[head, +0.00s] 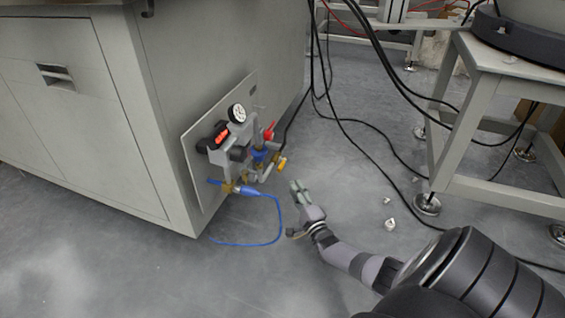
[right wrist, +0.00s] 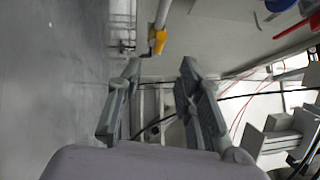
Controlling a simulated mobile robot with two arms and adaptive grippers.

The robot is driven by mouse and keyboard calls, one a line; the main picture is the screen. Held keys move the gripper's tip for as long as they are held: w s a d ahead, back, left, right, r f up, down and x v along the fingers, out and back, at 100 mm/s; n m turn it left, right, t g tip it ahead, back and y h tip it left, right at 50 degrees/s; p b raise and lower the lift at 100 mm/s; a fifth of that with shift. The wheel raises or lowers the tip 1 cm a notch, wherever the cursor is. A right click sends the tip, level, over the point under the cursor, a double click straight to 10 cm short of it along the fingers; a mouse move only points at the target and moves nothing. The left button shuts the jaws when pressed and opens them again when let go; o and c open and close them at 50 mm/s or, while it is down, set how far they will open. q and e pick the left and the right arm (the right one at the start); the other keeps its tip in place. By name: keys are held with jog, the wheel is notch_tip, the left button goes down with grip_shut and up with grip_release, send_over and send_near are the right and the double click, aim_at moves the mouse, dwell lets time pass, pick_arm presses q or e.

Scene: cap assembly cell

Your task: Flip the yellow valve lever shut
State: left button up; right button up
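The yellow valve lever (head: 282,163) is at the lower right of the valve assembly on the cabinet's side panel. In the right wrist view the yellow lever (right wrist: 158,41) shows at the end of a grey pipe, just beyond the fingertips and roughly in line with the gap between them. My right gripper (head: 297,185) is near the lever, below and to its right in the head view. In the right wrist view its two fingers (right wrist: 160,68) are spread with nothing between them. I see no contact with the lever. My left gripper is not in view.
A gauge (head: 237,113), a red part (head: 269,131) and blue fittings crowd the panel (head: 196,172). A blue hose (head: 279,222) loops to the floor. Black cables (head: 352,137) hang behind. A metal-framed table (head: 480,95) stands at right. Small white scraps (head: 390,224) lie on open floor.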

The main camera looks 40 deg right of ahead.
aim_at(281, 164)
jog(key=b+x, duration=0.5)
jog(key=x, duration=0.5)
jog(key=shift+w+b, duration=0.4)
jog(key=shift+d, duration=0.15)
jog(key=shift+c, duration=0.4)
grip_shut()
